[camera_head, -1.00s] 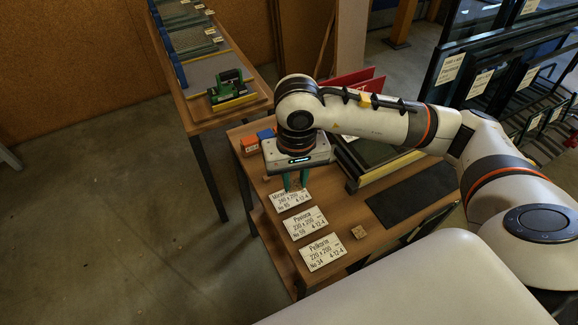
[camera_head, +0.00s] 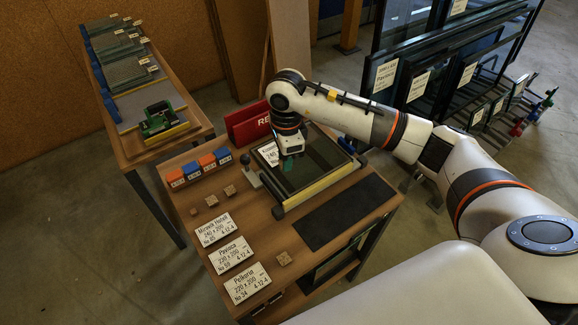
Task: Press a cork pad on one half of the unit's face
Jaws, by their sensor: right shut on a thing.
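The glass unit (camera_head: 322,150) lies face up in the tilting frame, dark and with a white label (camera_head: 268,153) at its left side. My right gripper (camera_head: 288,164) points down over the left part of its face. Its green fingertips are shut, and what they hold is too small and covered to make out; I take it for a cork pad. Small cork pads (camera_head: 230,190) (camera_head: 211,200) lie on the bench left of the frame, and another (camera_head: 284,258) lies near the front. I cannot tell whether the fingertips touch the glass. My left gripper is out of view.
A black-knobbed post (camera_head: 246,160) stands close left of the frame. Blue and red boxes (camera_head: 200,165) and a red holder (camera_head: 250,124) are behind. Three white cards (camera_head: 233,257) lie on the front left. A black mat (camera_head: 345,212) lies at right. Glass racks stand behind right.

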